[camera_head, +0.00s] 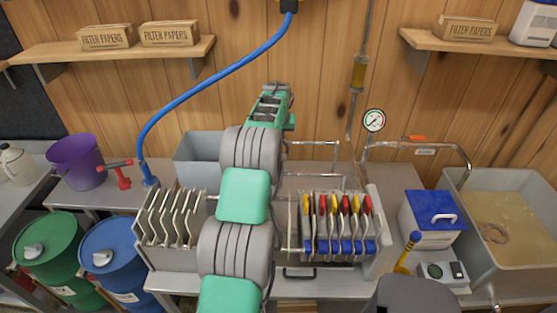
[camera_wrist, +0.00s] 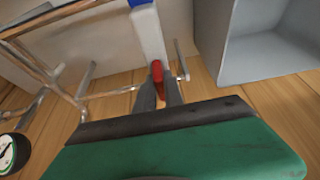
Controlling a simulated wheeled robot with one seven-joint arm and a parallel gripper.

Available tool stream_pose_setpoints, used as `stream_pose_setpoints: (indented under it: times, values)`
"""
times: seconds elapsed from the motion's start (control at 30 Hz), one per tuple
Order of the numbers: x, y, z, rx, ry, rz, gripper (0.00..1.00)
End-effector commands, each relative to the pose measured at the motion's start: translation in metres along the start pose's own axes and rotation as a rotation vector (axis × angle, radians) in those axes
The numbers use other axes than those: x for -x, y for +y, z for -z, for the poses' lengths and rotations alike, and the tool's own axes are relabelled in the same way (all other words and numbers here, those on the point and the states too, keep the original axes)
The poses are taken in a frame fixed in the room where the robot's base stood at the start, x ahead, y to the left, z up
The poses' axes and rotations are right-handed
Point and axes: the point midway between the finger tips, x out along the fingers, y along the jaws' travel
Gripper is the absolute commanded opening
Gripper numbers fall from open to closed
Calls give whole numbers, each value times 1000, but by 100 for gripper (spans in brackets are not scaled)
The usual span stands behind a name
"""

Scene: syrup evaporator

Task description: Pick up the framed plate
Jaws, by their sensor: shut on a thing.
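In the wrist view, my gripper (camera_wrist: 160,84) is shut on the red tab of a narrow white framed plate (camera_wrist: 149,32), which has a blue end at the top edge of the picture. The plate appears nearly edge-on. In the head view, my arm reaches away over the middle of the bench; my fingertips and the held plate are hidden there or cannot be made out. Several similar plates (camera_head: 338,222) with red or yellow tabs and blue ends stand in the right rack. Several plain pale plates (camera_head: 172,220) stand in the left rack.
A grey tub (camera_head: 196,156) stands behind my arm. Metal pipes (camera_head: 318,143) and a gauge (camera_head: 373,120) rise at the back. A blue hose (camera_head: 205,76) arches at left. Drums (camera_head: 115,258) stand at lower left.

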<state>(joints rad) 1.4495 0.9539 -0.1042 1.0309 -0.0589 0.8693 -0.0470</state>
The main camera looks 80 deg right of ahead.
Motion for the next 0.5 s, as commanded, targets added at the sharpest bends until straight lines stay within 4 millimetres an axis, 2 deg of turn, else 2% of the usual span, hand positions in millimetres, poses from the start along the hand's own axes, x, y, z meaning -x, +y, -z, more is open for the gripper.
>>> stream_pose_setpoints:
  times: [0.5]
  values:
    - [6,0,4,0,7,0,0]
